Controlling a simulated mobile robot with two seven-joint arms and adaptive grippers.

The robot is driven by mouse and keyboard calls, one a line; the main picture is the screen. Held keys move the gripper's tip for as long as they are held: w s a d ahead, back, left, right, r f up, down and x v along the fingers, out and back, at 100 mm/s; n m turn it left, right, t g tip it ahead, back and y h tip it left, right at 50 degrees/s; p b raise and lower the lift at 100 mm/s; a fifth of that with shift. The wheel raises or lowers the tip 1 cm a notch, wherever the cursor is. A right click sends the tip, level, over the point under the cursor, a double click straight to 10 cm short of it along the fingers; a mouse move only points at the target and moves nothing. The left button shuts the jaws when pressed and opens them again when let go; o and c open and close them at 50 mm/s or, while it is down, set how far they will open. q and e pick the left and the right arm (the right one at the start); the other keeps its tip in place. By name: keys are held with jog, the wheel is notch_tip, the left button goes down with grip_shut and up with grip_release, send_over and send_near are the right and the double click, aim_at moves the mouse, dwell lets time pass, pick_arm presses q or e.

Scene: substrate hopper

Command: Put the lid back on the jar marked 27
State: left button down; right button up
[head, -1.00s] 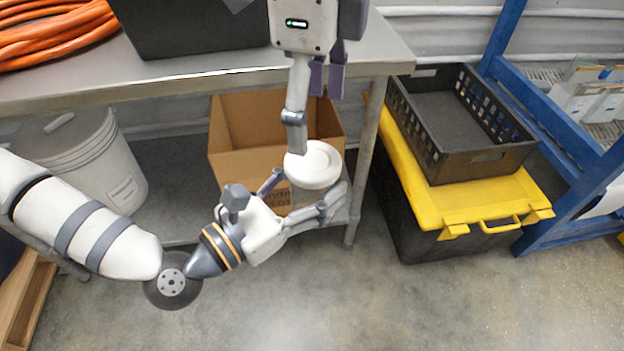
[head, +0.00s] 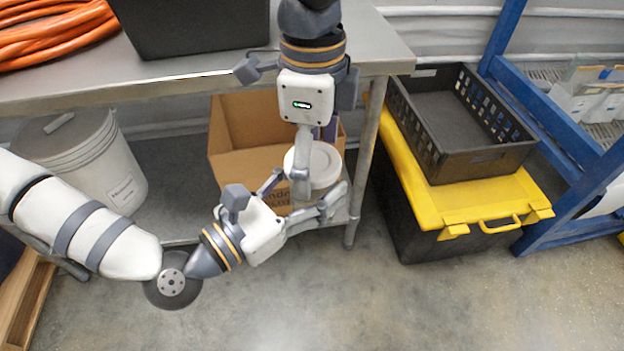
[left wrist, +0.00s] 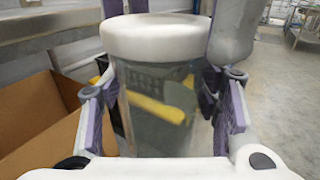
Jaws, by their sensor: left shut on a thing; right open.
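A see-through jar (left wrist: 160,125) stands upright between the fingers of my left gripper (head: 303,197), which is shut on it; the gripper's purple pads also show in the left wrist view (left wrist: 160,105). The white lid (head: 325,166) sits on top of the jar, and its rim looks level in the left wrist view (left wrist: 155,37). How tightly it sits cannot be told. My right gripper (head: 312,165) is open above the jar, with its fingers reaching down on either side of the lid. No number can be read on the jar.
A metal table (head: 205,70) stands behind, with a black bin (head: 195,25) and orange hose (head: 55,35). Below are a cardboard box (head: 235,165) and a lidded white bucket (head: 95,165). A black crate (head: 485,160) rests on a yellow-lidded tote (head: 465,215) at right. The front floor is clear.

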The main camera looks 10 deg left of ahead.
jog(key=shift+f, duration=0.1)
jog(key=c, duration=1.2)
jog(key=o, duration=1.3)
jog(key=shift+o, duration=0.2)
notch_tip(320, 180, up, 12)
